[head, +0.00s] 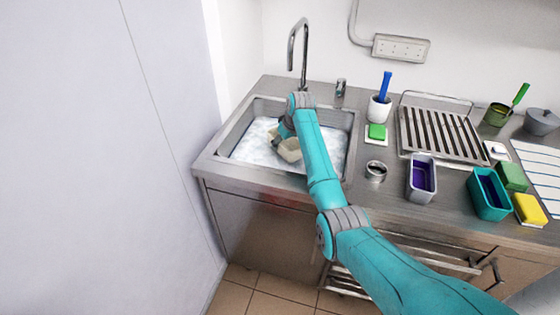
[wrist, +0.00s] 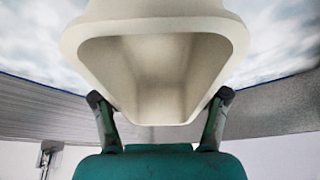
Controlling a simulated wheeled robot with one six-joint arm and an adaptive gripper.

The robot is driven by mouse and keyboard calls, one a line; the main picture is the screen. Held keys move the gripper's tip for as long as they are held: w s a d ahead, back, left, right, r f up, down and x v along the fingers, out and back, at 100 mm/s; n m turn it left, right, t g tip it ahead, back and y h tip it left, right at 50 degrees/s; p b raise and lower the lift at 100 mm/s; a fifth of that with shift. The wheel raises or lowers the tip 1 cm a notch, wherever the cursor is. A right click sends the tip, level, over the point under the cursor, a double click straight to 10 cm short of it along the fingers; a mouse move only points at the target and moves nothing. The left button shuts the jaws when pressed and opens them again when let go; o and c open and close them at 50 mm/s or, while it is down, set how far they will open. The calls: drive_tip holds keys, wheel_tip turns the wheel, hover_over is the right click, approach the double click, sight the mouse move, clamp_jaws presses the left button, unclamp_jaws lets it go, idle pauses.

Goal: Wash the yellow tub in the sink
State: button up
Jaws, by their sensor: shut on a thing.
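The tub is pale cream-yellow. In the head view the tub (head: 288,151) is tilted, low over the foamy water of the sink (head: 230,141); whether its underside touches the foam is hard to tell. In the wrist view the tub (wrist: 160,28) has its open mouth facing the camera, and its inside looks empty and clean. My gripper (head: 284,131) is shut on the tub; in the wrist view both fingers of my gripper (wrist: 160,98) press the tub from either side near its rim. My arm comes in over the sink's right side.
The tap (head: 302,55) rises behind the sink. To the right stand a white cup (head: 379,110) with a blue-handled brush, a metal ring (head: 376,171), a grey tub (head: 422,193), a teal tub (head: 489,206), sponges (head: 529,209) and a drain rack (head: 440,134). A wall is on the left.

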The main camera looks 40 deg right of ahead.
wheel_tip(320, 180, up, 11)
idle(1.3)
drive_tip(key=shift+r, duration=0.15)
idle(0.9)
wheel_tip(320, 180, up, 3)
drive_tip(key=shift+f, duration=0.15)
